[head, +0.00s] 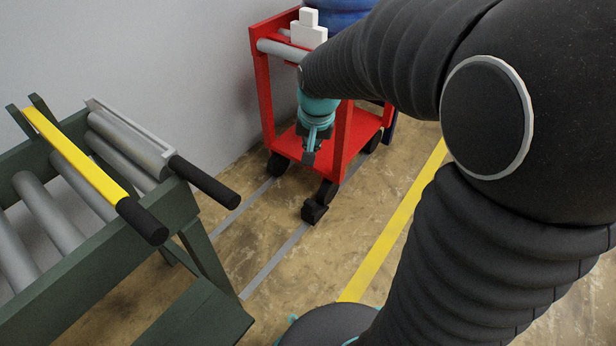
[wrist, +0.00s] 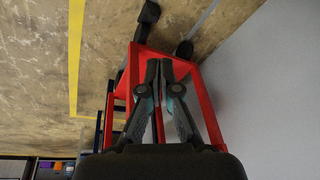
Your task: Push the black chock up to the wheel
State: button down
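The black chock (head: 314,211) lies on the floor just in front of the nearest black wheel (head: 327,190) of the red cart (head: 340,140). In the head view they overlap, so I cannot tell whether they touch. In the wrist view the chock (wrist: 150,11) shows at the top edge, close to the wheel (wrist: 141,34). My gripper (head: 309,157) points down beside the cart's front, above and behind the chock in the picture, apart from it. In the wrist view my gripper's fingertips (wrist: 159,66) are together with nothing between them.
A green roller conveyor (head: 100,250) with a yellow bar (head: 75,155) and black handles stands at the left. Grey floor lines (head: 275,262) and a yellow line (head: 395,225) cross the floor. White blocks (head: 308,28) sit on the cart's top. A grey wall is behind.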

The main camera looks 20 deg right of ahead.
jog(key=s+r+n+t, duration=0.1)
jog(key=s+r+n, duration=0.1)
jog(key=s, duration=0.8)
jog(key=s+r+n+t, duration=0.1)
jog(key=s+r, duration=0.4)
jog(key=s, duration=0.5)
jog(key=shift+r+n, duration=0.25)
jog(key=shift+n, duration=0.35)
jog(key=shift+s+d, duration=0.1)
